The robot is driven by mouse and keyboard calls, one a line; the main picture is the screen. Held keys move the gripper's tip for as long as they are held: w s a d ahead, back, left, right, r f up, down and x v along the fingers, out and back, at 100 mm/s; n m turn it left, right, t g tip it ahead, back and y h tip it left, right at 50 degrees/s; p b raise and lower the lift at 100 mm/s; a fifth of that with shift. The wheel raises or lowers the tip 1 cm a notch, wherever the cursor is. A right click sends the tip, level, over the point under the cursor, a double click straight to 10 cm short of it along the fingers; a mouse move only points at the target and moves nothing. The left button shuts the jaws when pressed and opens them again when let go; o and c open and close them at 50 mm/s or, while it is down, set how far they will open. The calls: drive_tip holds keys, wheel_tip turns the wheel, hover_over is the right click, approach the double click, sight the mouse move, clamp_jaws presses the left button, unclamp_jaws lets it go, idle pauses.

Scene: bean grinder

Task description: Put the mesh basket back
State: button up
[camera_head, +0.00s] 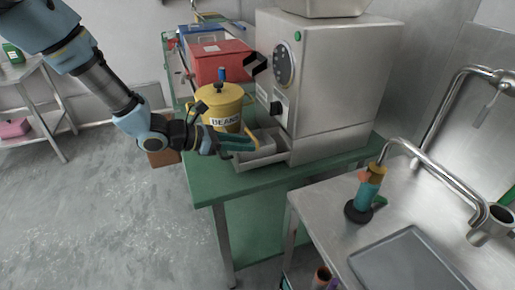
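I cannot make out any mesh texture, so I cannot surely tell the mesh basket. A grey open-topped drawer or box (262,158) sticks out from the lower front of the steel grinder (338,85). My gripper (243,146) reaches in from the left, with its teal fingers at the left side of this grey box, below the yellow bean can. Yellow parts show around the fingertips; I cannot tell if they belong to the gripper or to a handle. The view is too small to show whether the fingers are shut on anything or touch the box.
The yellow can marked BEANS (222,108) stands just behind my gripper. A red box (220,62) is farther back on the green table (215,185). At the right, a steel counter (330,215) holds a teal-handled tool (367,193) and a grey tray (410,262).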

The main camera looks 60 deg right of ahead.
drive_tip(key=b+v, duration=0.1)
drive_tip(key=v, duration=0.5)
drive_tip(key=shift+w+a+r, duration=0.15)
drive_tip(key=shift+w+a, duration=0.05)
drive_tip(key=w+a+r+m+t+y, duration=0.1)
drive_tip(key=w+a+m+t+y, duration=0.2)
drive_tip(key=a, duration=1.3)
drive_tip(key=w+a+r+m+t+y, duration=0.2)
drive_tip(key=w+a, duration=0.5)
drive_tip(key=a, duration=0.9)
drive_tip(key=w+a+r+m+t+y, duration=0.1)
drive_tip(key=w+a+m+t+y, duration=0.3)
drive_tip(key=a, duration=1.2)
drive_tip(key=w+m+y, duration=0.1)
drive_tip(key=m, duration=0.2)
drive_tip(key=shift+a+r+y, duration=0.25)
drive_tip(key=shift+r+y, duration=0.05)
drive_tip(key=shift+c, duration=0.3)
